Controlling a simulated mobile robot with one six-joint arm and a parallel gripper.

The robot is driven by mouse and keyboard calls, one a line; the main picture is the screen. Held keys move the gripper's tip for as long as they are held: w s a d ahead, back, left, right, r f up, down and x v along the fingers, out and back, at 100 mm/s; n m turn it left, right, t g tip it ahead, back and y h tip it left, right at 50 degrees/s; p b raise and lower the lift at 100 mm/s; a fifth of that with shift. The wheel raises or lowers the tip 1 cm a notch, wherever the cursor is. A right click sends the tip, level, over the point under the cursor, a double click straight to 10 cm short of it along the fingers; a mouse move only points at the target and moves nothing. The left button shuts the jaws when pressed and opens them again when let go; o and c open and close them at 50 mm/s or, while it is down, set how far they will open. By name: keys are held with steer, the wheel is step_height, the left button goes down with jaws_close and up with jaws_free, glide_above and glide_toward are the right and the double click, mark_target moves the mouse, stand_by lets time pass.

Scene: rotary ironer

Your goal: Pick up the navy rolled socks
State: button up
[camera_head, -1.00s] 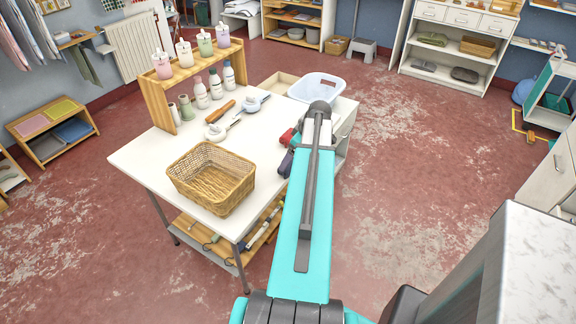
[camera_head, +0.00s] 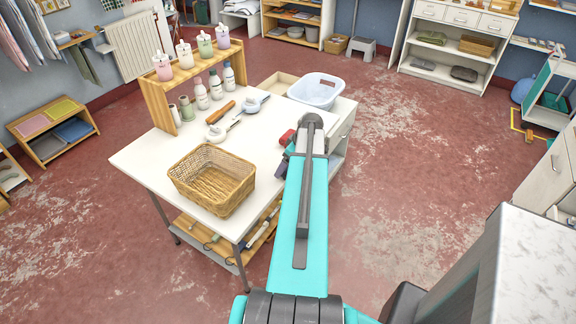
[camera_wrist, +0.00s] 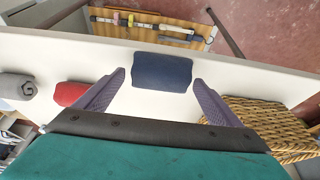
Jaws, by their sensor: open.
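The navy rolled socks (camera_wrist: 162,71) lie on the white table top near its edge in the wrist view. My gripper (camera_wrist: 159,78) is open, with its two purple ribbed fingers on either side of the socks' near part. No clear contact between fingers and socks shows.
A red roll (camera_wrist: 70,93) lies just left of the left finger, with a grey roll (camera_wrist: 15,86) farther left. A wicker basket (camera_head: 212,180) stands close to the right finger. A white basin (camera_head: 315,91) stands behind. A lower shelf (camera_wrist: 175,25) holds several items.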

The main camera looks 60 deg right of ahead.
steer(key=shift+w+f, duration=0.15)
steer(key=shift+f, duration=0.15)
stand_by(0.4)
steer(key=c, duration=1.1)
steer(key=shift+c, duration=0.2)
steer(key=shift+r, duration=0.2)
steer(key=shift+r+b, duration=0.85)
steer(key=shift+r, duration=0.6)
steer(key=s+r+b, duration=0.1)
steer(key=s+b, duration=0.3)
steer(key=s, duration=1.2)
steer(key=shift+a+r, duration=0.15)
steer(key=shift+r, duration=0.2)
